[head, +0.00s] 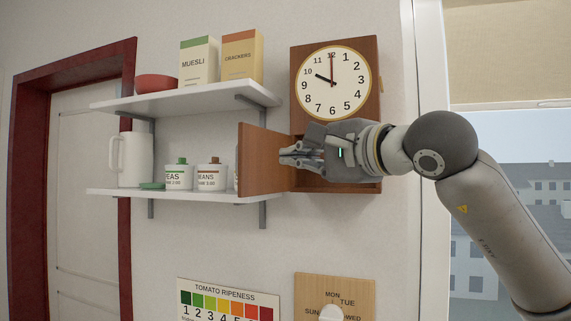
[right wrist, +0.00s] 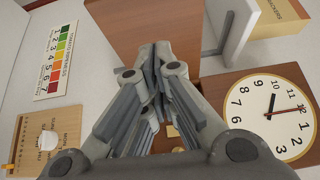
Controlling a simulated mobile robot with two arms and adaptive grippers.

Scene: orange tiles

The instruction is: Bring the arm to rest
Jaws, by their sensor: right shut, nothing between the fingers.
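My right gripper (head: 287,153) is shut and empty. It is in front of the lower part of the wooden clock case (head: 368,187); its arm comes in from the right. The case's small wooden door (head: 257,150) stands swung open to the left, and the fingertips overlap its right part in the head view. In the right wrist view the closed fingers (right wrist: 156,62) point at the brown door panel (right wrist: 135,25). I cannot tell whether they touch it. The gripper hides much of the case's lower compartment. My left gripper is not in view.
Two white shelves (head: 180,100) at left hold a red bowl (head: 157,83), boxes, a white pitcher (head: 131,158) and labelled jars (head: 210,177). The clock face (head: 333,82) is above my gripper. A ripeness chart (head: 229,301) and wooden day board (head: 360,291) hang below. A window is right.

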